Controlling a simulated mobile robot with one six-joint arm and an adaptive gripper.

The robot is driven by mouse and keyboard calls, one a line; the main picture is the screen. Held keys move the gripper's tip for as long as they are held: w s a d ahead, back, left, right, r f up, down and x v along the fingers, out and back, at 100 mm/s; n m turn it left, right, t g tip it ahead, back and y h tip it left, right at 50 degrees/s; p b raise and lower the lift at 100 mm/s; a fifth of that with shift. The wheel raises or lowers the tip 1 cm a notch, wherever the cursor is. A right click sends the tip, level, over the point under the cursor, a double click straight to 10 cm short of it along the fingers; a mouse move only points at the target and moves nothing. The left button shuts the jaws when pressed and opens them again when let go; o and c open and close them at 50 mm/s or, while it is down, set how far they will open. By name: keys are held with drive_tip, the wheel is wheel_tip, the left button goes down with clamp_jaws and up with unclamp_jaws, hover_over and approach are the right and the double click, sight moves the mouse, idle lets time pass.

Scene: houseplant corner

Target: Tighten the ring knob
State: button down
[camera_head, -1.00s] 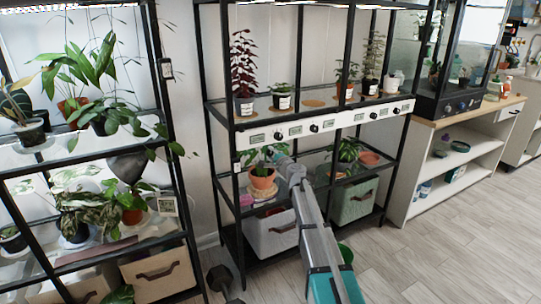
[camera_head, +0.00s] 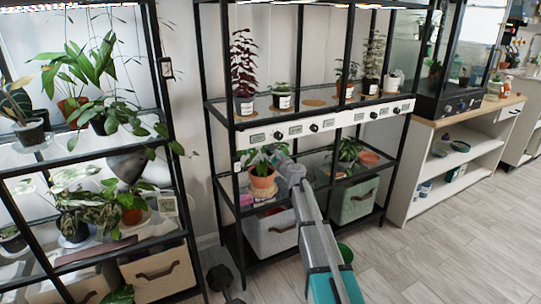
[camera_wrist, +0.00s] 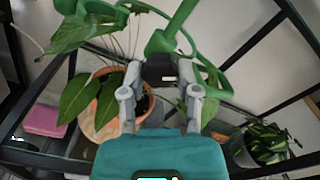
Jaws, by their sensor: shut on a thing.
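A green ring support (camera_wrist: 208,52) on a slanted green stake (camera_wrist: 181,20) stands over the terracotta pot (camera_wrist: 101,108) in the wrist view. A green collar sits where the stake meets the ring. My gripper (camera_wrist: 160,74) is shut at this collar, on the ring knob. The knob itself is mostly hidden between the dark fingertips. Broad green leaves hang left of the fingers. In the head view the pot (camera_head: 262,187) stands on the middle rack's lower shelf, and my arm reaches to it from the front.
A potted plant (camera_wrist: 268,145) stands to the right in the wrist view. Black rack posts and a shelf bar (camera_wrist: 245,45) are close by. A pink box (camera_wrist: 44,119) lies left of the pot. Fabric bins (camera_head: 270,233) stand below the shelf.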

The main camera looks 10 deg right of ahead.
drive_tip(key=shift+m, duration=0.4)
drive_tip(key=shift+c, duration=1.8)
unclamp_jaws()
drive_tip(key=v, duration=1.2)
